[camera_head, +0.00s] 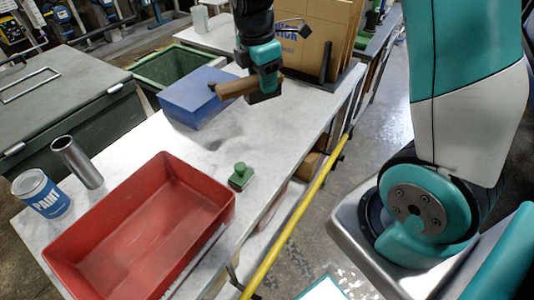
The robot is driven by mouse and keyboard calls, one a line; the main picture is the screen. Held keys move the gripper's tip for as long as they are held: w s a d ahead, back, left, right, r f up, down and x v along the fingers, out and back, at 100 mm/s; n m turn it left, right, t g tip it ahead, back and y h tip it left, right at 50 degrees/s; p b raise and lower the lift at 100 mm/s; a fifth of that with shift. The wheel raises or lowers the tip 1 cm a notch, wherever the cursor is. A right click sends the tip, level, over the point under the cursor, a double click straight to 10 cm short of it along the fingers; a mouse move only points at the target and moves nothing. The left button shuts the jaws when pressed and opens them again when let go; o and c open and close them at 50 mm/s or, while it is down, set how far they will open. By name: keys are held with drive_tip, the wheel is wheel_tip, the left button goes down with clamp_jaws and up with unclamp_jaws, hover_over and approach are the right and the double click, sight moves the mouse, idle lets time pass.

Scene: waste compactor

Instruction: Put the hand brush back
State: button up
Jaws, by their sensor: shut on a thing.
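My gripper (263,95) is in the upper middle of the head view, above the white table beside the blue block. It is shut on the hand brush (233,89), a brown wooden-looking piece lying roughly level across the jaws and sticking out to the left. The brush appears held above the table, in front of the blue block. Part of the brush is hidden by the dark jaws, and its bristles cannot be made out.
The white table (215,148) carries a blue block (193,108), a red bin (210,222), a small green knobbed object (240,178), a paint can (45,200) and a metal tube (82,165). Cardboard (325,25) stands behind. A yellow rail (300,212) runs along the right edge.

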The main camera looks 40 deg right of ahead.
drive_tip(key=r+n, duration=0.1)
drive_tip(key=r+n+b, duration=0.1)
drive_tip(key=n, duration=0.1)
drive_tip(key=r+n, duration=0.1)
drive_tip(key=n, duration=0.1)
drive_tip(key=shift+s+d+t, duration=0.2)
drive_tip(key=shift+s+t, duration=0.1)
wheel_tip(320, 180, down, 20)
drive_tip(key=shift+r, duration=0.2)
drive_tip(key=shift+f+n, duration=0.15)
drive_tip(key=shift+n, duration=0.15)
drive_tip(key=o, duration=1.2)
